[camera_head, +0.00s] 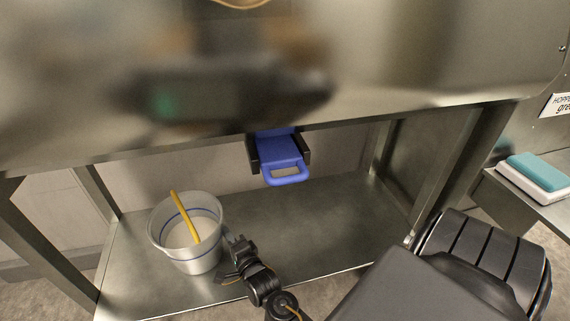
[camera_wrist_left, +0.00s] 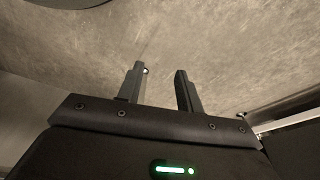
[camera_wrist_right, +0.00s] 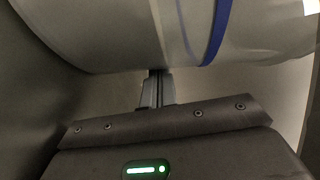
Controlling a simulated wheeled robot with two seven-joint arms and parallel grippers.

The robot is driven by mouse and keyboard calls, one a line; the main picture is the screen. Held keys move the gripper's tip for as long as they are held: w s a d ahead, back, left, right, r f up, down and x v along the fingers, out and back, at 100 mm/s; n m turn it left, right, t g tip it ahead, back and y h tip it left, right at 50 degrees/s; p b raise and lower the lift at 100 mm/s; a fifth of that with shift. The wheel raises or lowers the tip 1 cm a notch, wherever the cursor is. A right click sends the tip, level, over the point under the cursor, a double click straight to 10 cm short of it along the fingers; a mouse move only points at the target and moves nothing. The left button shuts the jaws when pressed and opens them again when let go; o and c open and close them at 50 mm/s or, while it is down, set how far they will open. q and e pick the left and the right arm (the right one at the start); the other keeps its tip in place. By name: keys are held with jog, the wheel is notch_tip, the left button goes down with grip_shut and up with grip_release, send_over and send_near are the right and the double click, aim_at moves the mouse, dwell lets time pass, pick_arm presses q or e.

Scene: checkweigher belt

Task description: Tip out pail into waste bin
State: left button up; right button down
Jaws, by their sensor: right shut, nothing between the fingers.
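The pail (camera_head: 187,258) is a whitish, translucent bucket with blue bands. It stands upright on the low metal shelf (camera_head: 300,225), with a yellow stick (camera_head: 187,215) leaning inside it. My right gripper (camera_head: 230,243) is at the pail's right side, with its fingers shut and nothing between them. In the right wrist view the pail's side (camera_wrist_right: 130,35) fills the top, right at the closed fingertips (camera_wrist_right: 155,74); I cannot tell if they touch. No waste bin can be made out.
A blue handled slide (camera_head: 280,158) hangs below the steel housing (camera_head: 400,60) above the shelf. Shelf legs stand at both sides. At right a side table holds a teal-and-white block (camera_head: 535,174). The shelf right of the pail is clear.

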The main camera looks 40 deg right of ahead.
dwell(0.4)
